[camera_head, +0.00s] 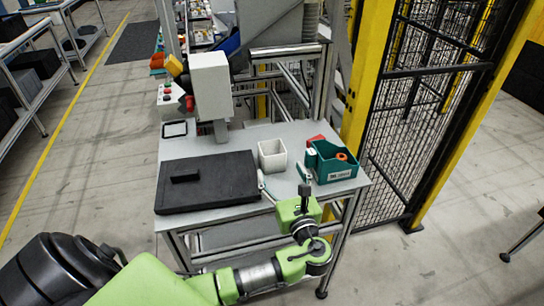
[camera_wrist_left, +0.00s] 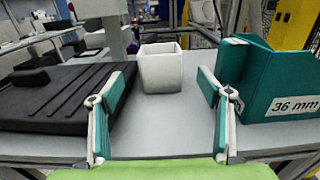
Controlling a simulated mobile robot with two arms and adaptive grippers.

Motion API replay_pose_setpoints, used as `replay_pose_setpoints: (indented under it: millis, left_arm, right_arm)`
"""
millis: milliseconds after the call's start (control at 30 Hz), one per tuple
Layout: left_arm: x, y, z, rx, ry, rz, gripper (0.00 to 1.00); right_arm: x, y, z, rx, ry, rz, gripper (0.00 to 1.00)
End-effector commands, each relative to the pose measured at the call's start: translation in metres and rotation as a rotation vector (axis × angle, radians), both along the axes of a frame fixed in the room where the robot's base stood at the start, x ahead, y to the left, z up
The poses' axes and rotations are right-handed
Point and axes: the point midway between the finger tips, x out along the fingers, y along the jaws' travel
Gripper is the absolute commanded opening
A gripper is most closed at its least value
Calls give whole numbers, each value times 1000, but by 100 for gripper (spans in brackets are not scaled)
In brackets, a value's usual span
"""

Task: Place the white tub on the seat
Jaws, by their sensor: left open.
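The white tub (camera_head: 272,156) is a square, open-topped cup standing upright on the grey table, right of the black board. It also shows in the left wrist view (camera_wrist_left: 161,70), centred beyond my fingers. My left gripper (camera_head: 282,179) is open and empty on the near side of the tub. In the left wrist view its two green-and-grey fingers (camera_wrist_left: 162,95) stand wide apart, with bare table between them and the tub. The black board (camera_head: 228,185) lies flat with a small black block (camera_head: 185,178) on it; I cannot tell which part is the seat. My right gripper is not in view.
A teal bin (camera_head: 333,172) labelled "36 mm" stands close to the right of the tub, with orange and red items at it. A white post-like machine (camera_head: 211,88) rises behind the board. Yellow-framed black fencing is at the right.

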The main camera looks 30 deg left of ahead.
Motion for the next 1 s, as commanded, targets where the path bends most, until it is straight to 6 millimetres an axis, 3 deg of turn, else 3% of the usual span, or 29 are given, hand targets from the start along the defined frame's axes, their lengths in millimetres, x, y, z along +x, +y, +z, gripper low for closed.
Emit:
replay_pose_setpoints:
  millis: [600,900,1000]
  left_arm:
    - [48,56,1,1,0,0,71]
    - [52,60,-1,-2,1,-1,71]
    - [52,60,-1,-2,1,-1,47]
  right_arm:
    - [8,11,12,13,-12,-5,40]
    - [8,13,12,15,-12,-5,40]
    - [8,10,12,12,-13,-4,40]
